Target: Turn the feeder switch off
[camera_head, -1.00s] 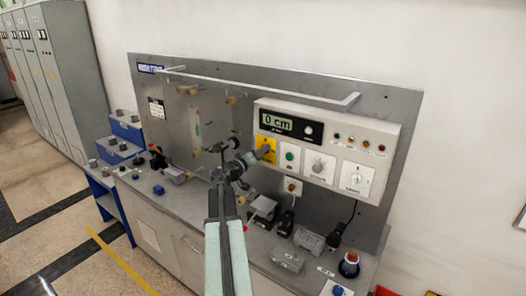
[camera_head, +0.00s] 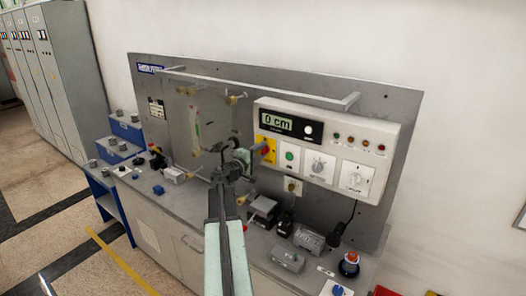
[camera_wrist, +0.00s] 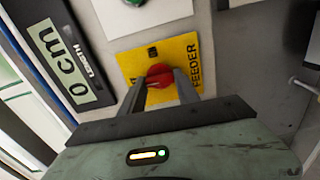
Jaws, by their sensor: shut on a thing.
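The feeder switch is a red knob (camera_wrist: 160,76) on a yellow plate (camera_wrist: 187,54) marked "FEEDER". The fingers lie at a slant to the plate's edges. The far side of the knob is hidden.
The control box (camera_head: 327,125) has a display (camera_wrist: 62,62) reading "0 cm", a green button (camera_head: 290,156) and other dials to the right. A rail (camera_head: 262,87) runs above. Small devices (camera_head: 308,239) stand on the bench below. The upright panel behind limits room.

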